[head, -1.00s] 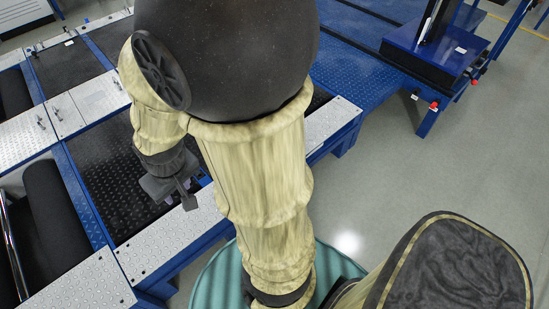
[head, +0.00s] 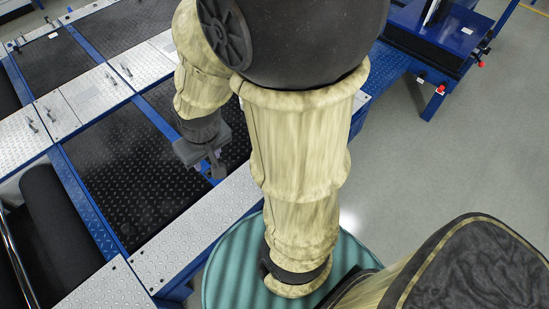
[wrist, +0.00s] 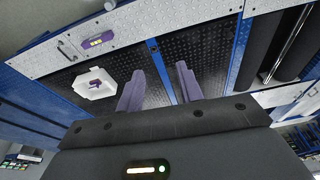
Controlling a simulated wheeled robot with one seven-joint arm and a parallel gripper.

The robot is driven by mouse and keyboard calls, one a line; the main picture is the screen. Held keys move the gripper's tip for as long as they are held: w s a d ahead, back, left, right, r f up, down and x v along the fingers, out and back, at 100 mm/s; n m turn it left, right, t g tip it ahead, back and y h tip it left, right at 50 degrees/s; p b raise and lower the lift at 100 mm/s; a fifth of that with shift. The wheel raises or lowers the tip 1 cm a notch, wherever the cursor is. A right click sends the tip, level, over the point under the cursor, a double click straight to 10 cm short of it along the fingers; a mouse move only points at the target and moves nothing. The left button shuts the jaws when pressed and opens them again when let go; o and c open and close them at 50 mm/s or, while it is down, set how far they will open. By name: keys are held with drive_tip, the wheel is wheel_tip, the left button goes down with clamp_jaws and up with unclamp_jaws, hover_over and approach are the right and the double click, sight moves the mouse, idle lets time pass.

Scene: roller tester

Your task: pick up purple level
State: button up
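The purple level (wrist: 98,42), a small purple block with a yellow vial window, lies on the silver tread plate at the upper left of the wrist view. I do not see it in the head view, where my arm covers part of the tester. My gripper (wrist: 158,82) has two purple fingers spread apart with nothing between them. It is over the black tread plate, apart from the level, which lies beyond and left of the fingers in the wrist view. In the head view my gripper (head: 214,168) shows only partly below the wrist.
Black rollers (head: 52,222) sit in the tester at lower left. A blue stand (head: 440,35) is at upper right. Grey floor (head: 430,160) is clear at right.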

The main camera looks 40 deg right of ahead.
drive_tip(key=o, duration=0.3)
drive_tip(key=shift+f, duration=0.1)
drive_tip(key=w+d+f+n+h+b, duration=0.3)
drive_tip(key=f+n, duration=0.3)
drive_tip(key=f, duration=0.6)
drive_tip(key=w+d+f+n+g+h+b, duration=0.1)
drive_tip(key=w+d+f+n+h+b, duration=0.3)
drive_tip(key=f, duration=0.9)
drive_tip(key=w+d+f+n+h+b, duration=0.4)
drive_tip(key=d+f+n+h+b, duration=0.2)
drive_tip(key=f, duration=0.6)
drive_tip(key=shift+w+d+f+n+g+h+b, duration=0.15)
drive_tip(key=shift+d+n+b, duration=0.1)
drive_tip(key=shift+n, duration=0.45)
drive_tip(key=shift+w+d+f+n+g+h+b, duration=0.15)
drive_tip(key=shift+d+n+b, duration=0.1)
drive_tip(key=shift+n, duration=0.45)
drive_tip(key=shift+s+r, duration=0.1)
drive_tip(key=b+x, duration=0.3)
drive_tip(key=x, duration=0.8)
drive_tip(key=shift+f, duration=0.2)
drive_tip(key=shift+d+f, duration=0.1)
drive_tip(key=shift+d, duration=0.4)
